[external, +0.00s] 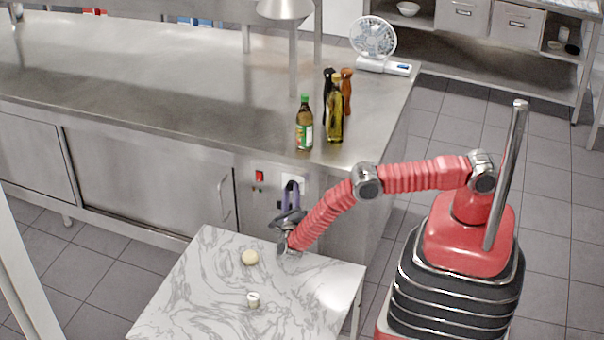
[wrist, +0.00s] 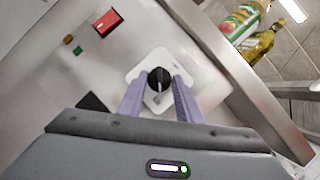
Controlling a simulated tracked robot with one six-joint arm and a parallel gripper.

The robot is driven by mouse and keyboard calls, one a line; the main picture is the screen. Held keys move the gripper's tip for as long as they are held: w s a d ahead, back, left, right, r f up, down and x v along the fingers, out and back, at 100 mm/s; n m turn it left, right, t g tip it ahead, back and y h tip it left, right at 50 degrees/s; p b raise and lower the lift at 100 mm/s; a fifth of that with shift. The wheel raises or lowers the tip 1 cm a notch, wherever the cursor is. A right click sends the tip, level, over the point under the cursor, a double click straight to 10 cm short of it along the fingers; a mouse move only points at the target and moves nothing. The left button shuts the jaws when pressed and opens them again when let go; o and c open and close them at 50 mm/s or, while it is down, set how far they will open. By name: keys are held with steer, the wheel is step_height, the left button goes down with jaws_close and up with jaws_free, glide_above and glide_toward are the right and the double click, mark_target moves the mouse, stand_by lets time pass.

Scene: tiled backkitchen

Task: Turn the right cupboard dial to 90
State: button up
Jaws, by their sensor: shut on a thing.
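The right cupboard dial (wrist: 159,79) is a black round knob on a white square plate (wrist: 140,73), fixed to the steel cupboard front. In the wrist view my gripper (wrist: 160,88) has its two purple fingers on either side of the knob, shut on it. In the external view my gripper (external: 290,190) reaches the white plate (external: 298,181) on the cupboard's end panel. There the fingers hide the knob. I cannot read any marks or the dial's angle.
A red switch (wrist: 106,22) with small green and orange lights sits beside the plate. A marble table (external: 200,290) with a round beige item (external: 250,257) and a small whitish item (external: 253,299) stands below my arm. Bottles (external: 304,125) stand on the steel counter (external: 200,110) above.

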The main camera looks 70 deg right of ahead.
steer(key=shift+w+f+m+g, duration=0.15)
steer(key=shift+m+g, duration=0.25)
steer(key=shift+m, duration=0.2)
steer(key=m+h, duration=0.1)
steer(key=m, duration=0.1)
steer(key=m+g, duration=0.1)
steer(key=m, duration=0.1)
steer(key=shift+w+f+g+h, duration=0.1)
steer(key=shift+g+h, duration=0.2)
steer(key=shift+h, duration=0.1)
steer(key=shift+w+m+g+h, duration=0.15)
steer(key=shift+m+g, duration=0.2)
steer(key=shift+m, duration=0.5)
steer(key=shift+m+g+h, duration=0.15)
steer(key=shift+m+g, duration=0.2)
steer(key=shift+m, duration=0.5)
steer(key=o, duration=1)
steer(key=shift+o, duration=0.2)
steer(key=shift+s+n+t, duration=0.2)
steer(key=shift+n+t, duration=0.3)
steer(key=shift+n, duration=0.7)
